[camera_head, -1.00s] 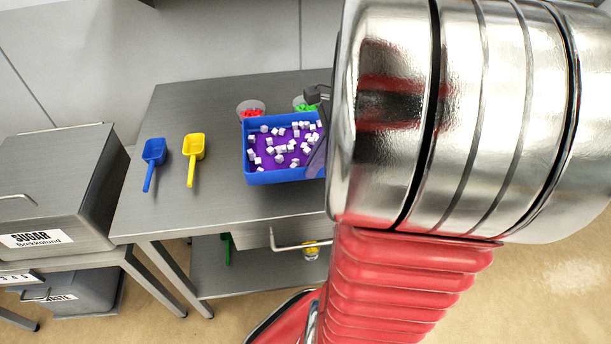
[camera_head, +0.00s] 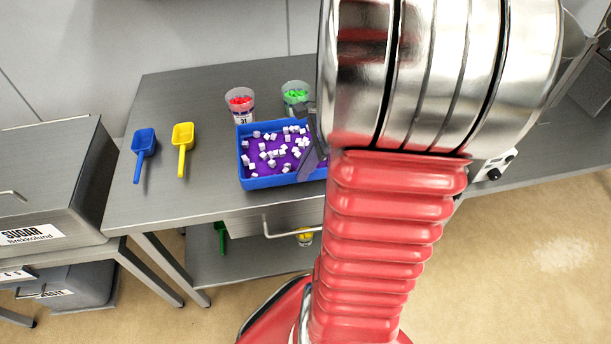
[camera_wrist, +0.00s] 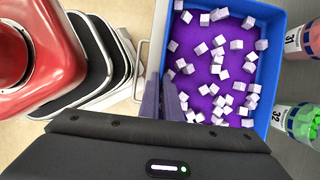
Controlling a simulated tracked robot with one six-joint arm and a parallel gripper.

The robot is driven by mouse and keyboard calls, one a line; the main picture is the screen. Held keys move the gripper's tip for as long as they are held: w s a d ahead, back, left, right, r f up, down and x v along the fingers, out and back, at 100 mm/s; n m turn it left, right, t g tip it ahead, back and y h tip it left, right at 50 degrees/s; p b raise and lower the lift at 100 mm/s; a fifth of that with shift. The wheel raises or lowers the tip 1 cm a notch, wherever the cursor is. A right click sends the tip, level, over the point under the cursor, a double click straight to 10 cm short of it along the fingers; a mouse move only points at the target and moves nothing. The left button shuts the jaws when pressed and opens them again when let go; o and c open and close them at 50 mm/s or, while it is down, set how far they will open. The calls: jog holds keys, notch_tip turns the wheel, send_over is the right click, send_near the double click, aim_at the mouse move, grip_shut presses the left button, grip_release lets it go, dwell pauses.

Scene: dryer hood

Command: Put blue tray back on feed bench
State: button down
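The blue tray (camera_head: 257,184) is over the feed bench, the grey metal bench (camera_head: 165,205), near its front edge. It looks level. I cannot tell whether it touches the bench top. It has a purple inside with several white cubes scattered in it. In the wrist view the tray (camera_wrist: 273,62) fills the upper middle. My gripper (camera_wrist: 167,98) has its dark purple fingers at the tray's near wall and appears shut on it. In the head view my gripper (camera_head: 312,150) is at the tray's right end, mostly hidden by my arm.
Two clear cups stand behind the tray, one with red pieces (camera_head: 240,103), one with green pieces (camera_head: 296,95). A blue scoop (camera_head: 144,145) and a yellow scoop (camera_head: 183,138) lie left on the bench. A grey sugar bin (camera_head: 45,190) stands further left.

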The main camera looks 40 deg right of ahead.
jog(key=shift+f, duration=1.65)
jog(key=c, duration=2)
grip_release()
jog(key=shift+s+f, duration=0.1)
jog(key=v, duration=1.2)
